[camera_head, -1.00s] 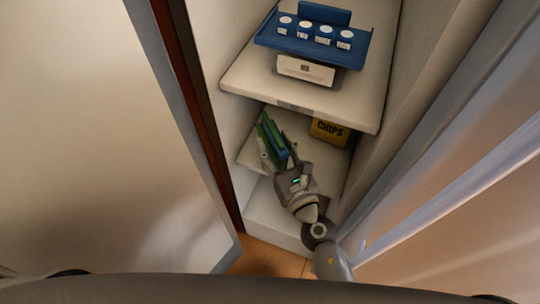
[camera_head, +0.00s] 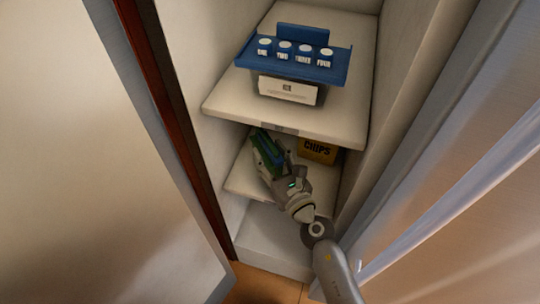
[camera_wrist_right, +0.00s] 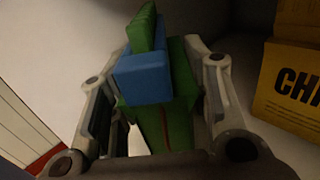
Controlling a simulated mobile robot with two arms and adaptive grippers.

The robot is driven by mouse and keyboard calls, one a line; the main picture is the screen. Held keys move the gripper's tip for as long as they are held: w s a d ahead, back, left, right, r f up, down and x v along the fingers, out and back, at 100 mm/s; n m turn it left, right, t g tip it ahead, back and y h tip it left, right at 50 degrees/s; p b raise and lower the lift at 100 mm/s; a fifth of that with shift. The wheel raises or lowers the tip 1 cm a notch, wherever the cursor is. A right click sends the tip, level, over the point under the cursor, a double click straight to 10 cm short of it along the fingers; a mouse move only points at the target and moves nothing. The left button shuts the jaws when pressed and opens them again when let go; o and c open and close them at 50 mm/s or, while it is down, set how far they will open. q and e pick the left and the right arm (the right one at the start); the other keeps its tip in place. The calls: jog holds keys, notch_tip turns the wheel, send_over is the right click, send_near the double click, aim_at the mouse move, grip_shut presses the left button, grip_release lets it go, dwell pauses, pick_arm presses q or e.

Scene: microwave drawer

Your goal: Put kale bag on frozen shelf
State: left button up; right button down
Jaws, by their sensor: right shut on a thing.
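A green and blue packet, which I take as the kale bag (camera_head: 264,150), is held in my right gripper (camera_head: 275,165) at the left side of the lower shelf space. In the right wrist view the bag (camera_wrist_right: 172,128) sits between the two fingers of the gripper (camera_wrist_right: 158,85), with a blue block-like part in front of green. The lower shelf (camera_head: 240,183) is below it. I cannot tell whether the bag touches the shelf. No shelf label is readable, so I cannot tell which shelf is the frozen one. My left gripper is not seen.
A yellow chips box (camera_head: 318,152) stands on the lower shelf to the right, also in the wrist view (camera_wrist_right: 290,90). The upper shelf (camera_head: 225,100) holds a blue rack (camera_head: 300,68) with several jars. A door (camera_head: 70,150) is at left, walls close at both sides.

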aim_at(275, 169)
jog(key=shift+f+b, duration=0.25)
jog(key=shift+b, duration=0.05)
dwell(0.4)
jog(key=c, duration=0.8)
grip_release()
jog(key=shift+o, duration=0.5)
jog(key=shift+s+f, duration=0.1)
jog(key=shift+f, duration=0.05)
jog(key=v, duration=0.6)
jog(key=shift+s, duration=0.3)
jog(key=shift+s+d, duration=0.2)
jog(key=shift+s, duration=0.3)
